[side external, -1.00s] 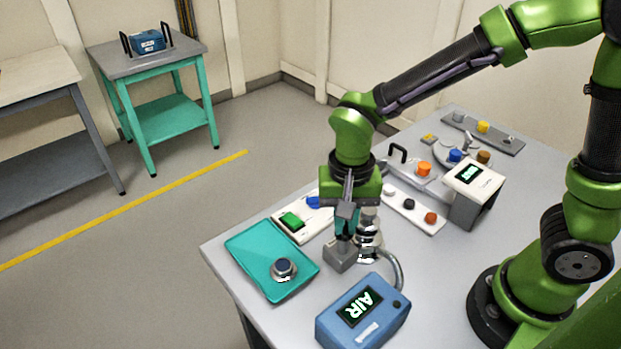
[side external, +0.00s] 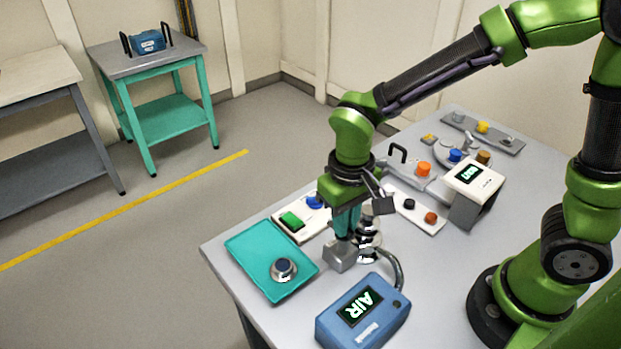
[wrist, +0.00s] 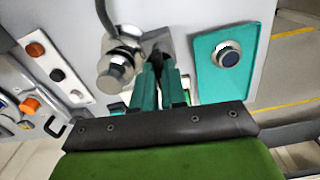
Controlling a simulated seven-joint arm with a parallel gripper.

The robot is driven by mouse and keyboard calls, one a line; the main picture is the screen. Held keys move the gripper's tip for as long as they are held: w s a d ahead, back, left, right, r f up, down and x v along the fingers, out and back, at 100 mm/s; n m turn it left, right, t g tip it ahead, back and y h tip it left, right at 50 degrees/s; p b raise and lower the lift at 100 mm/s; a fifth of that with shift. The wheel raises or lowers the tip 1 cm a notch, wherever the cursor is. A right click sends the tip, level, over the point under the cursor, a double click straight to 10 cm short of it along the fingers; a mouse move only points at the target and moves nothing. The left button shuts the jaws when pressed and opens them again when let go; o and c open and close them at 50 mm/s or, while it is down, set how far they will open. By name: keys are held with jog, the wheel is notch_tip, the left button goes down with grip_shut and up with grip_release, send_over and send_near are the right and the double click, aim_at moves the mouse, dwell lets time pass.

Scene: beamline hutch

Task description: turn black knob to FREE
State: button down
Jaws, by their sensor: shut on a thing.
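My gripper (side external: 347,232) points straight down over a small grey block (side external: 339,257) near the table's front. Its teal fingers (wrist: 158,70) are shut on a small part at the block, which I take to be the black knob. The fingers hide that part in both views, so its pointer and any FREE mark cannot be read. The grey block also shows in the wrist view (wrist: 158,41). A silver fitting (side external: 369,242) with a grey hose stands right beside it. A blue box (side external: 362,315) in front has a lit display reading AIR.
A teal tray (side external: 248,250) with a round dark-blue knob (side external: 283,268) lies left. Behind are a green rocker switch (side external: 291,221) and a white strip (side external: 430,222) with a black button (side external: 409,204). A display stand (side external: 472,182) is at right.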

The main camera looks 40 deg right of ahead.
dwell(0.4)
jog(key=c, duration=1.2)
grip_release()
jog(key=shift+r, duration=0.1)
notch_tip(320, 180, up, 17)
jog(key=shift+f, duration=0.1)
jog(key=s+d+m+t, duration=0.1)
jog(key=s+d+t, duration=0.1)
jog(key=d, duration=0.2)
jog(key=s+d+f+m+t+y, duration=0.1)
jog(key=s+d+t, duration=0.1)
jog(key=d, duration=0.1)
jog(key=s+d+f+m+t+y, duration=0.1)
jog(key=s+d+t, duration=0.1)
jog(key=d+t, duration=0.1)
jog(key=shift+d+f, duration=0.25)
jog(key=shift+d, duration=0.6)
